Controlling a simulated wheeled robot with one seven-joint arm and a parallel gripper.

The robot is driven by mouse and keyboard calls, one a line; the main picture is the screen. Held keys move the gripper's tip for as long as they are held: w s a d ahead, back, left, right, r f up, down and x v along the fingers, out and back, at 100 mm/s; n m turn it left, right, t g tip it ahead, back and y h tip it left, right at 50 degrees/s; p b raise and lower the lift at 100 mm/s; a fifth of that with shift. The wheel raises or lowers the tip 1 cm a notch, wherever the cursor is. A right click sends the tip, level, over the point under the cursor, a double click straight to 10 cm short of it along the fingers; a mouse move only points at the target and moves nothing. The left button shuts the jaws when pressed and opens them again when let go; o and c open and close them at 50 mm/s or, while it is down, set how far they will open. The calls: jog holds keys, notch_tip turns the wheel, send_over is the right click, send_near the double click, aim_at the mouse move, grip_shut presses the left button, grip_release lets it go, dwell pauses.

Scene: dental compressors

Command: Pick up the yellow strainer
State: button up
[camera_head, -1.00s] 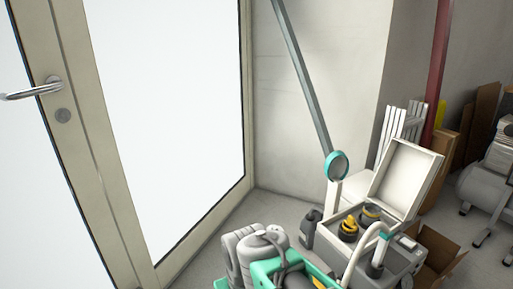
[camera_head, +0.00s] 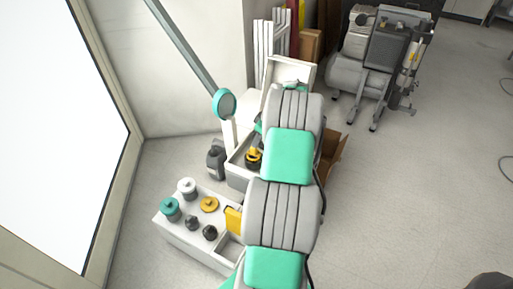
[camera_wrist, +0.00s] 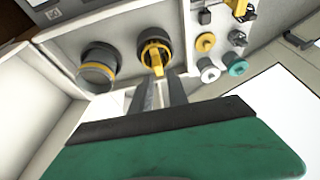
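A round black piece with a yellow handle-like top (camera_wrist: 155,58), likely the yellow strainer, sits in a pale open box (camera_head: 238,181). It also shows in the head view (camera_head: 253,158), left of my arm. My gripper (camera_wrist: 162,82) points at it in the wrist view. In the head view my arm hides the gripper. A grey cylinder with a yellow band (camera_wrist: 98,68) sits beside the piece in the wrist view.
A white tray (camera_head: 192,238) left of my arm holds several caps, a flat yellow disc (camera_head: 209,204) and a yellow block (camera_head: 233,219). The box's raised lid (camera_head: 290,69) is behind. A cardboard box (camera_head: 333,150) is at right.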

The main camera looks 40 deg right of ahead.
aim_at(254, 154)
notch_tip(254, 154, down, 2)
jog(key=shift+a+f+b, duration=0.1)
jog(key=shift+f+b, duration=0.05)
jog(key=shift+b, duration=0.5)
jog(key=x, duration=0.1)
jog(key=b+x, duration=0.1)
jog(key=x, duration=0.2)
jog(key=shift+w+d+f, duration=0.2)
jog(key=shift+w, duration=0.05)
jog(key=shift+w+d+f, duration=0.25)
jog(key=shift+f, duration=0.2)
jog(key=shift+s+a+r, duration=0.15)
jog(key=shift+a+r, duration=0.05)
jog(key=shift+r, duration=0.1)
jog(key=shift+c, duration=1.1)
grip_shut()
jog(key=shift+r, duration=0.1)
